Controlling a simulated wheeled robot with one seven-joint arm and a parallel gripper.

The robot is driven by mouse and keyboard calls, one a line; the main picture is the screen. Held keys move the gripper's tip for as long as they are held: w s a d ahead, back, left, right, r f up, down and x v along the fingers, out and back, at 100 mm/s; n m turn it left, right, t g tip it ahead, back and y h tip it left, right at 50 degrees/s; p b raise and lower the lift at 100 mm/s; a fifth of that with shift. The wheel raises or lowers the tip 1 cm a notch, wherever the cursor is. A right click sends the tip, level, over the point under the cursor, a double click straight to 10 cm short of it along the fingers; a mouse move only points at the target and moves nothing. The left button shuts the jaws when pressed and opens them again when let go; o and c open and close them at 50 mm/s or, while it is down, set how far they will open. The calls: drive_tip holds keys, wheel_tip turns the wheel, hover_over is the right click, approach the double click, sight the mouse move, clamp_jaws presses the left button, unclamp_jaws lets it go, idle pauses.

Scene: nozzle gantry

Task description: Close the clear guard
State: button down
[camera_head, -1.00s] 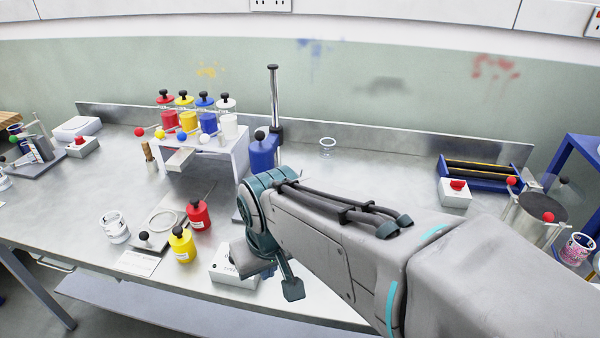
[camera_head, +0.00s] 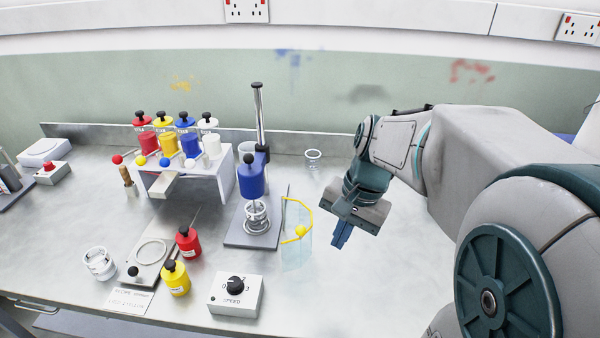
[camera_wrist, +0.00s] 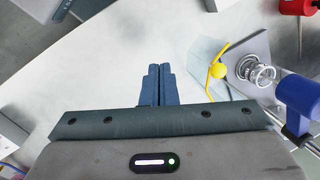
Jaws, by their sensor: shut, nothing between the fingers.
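The clear guard (camera_head: 297,250) is a transparent panel with a curved yellow edge and a yellow ball knob (camera_head: 301,231). It stands swung out to the right of the blue mixer (camera_head: 252,180), whose stirrer reaches into a clear jar (camera_head: 257,217) on a dark base plate. In the wrist view the yellow knob (camera_wrist: 218,70) and the faint guard panel show right of my fingers. My gripper (camera_head: 340,237) is shut and empty, fingers pointing down, right of the guard and apart from it. In the wrist view my gripper (camera_wrist: 159,82) shows its fingers together.
A speed dial box (camera_head: 236,294) stands in front of the mixer. Yellow (camera_head: 176,279) and red (camera_head: 188,241) bottles stand left of it. An empty glass (camera_head: 312,159) stands behind. The bench right of the guard is mostly clear.

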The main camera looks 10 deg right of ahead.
drive_tip(key=w+d+r+m+y+p, duration=0.4)
drive_tip(key=w+d+r+m+y, duration=0.1)
drive_tip(key=w+d+m, duration=0.35)
drive_tip(key=m+p, duration=0.1)
approach(302, 236)
wheel_tip(302, 236, down, 3)
drive_tip(key=shift+w+a+f+p, duration=0.15)
drive_tip(key=shift+a+p, duration=0.2)
drive_tip(key=shift+a, duration=0.3)
drive_tip(key=shift+w+a+f+p, duration=0.1)
drive_tip(key=shift+a+f+p, duration=0.15)
drive_tip(key=shift+a, duration=0.4)
drive_tip(key=shift+s, duration=0.1)
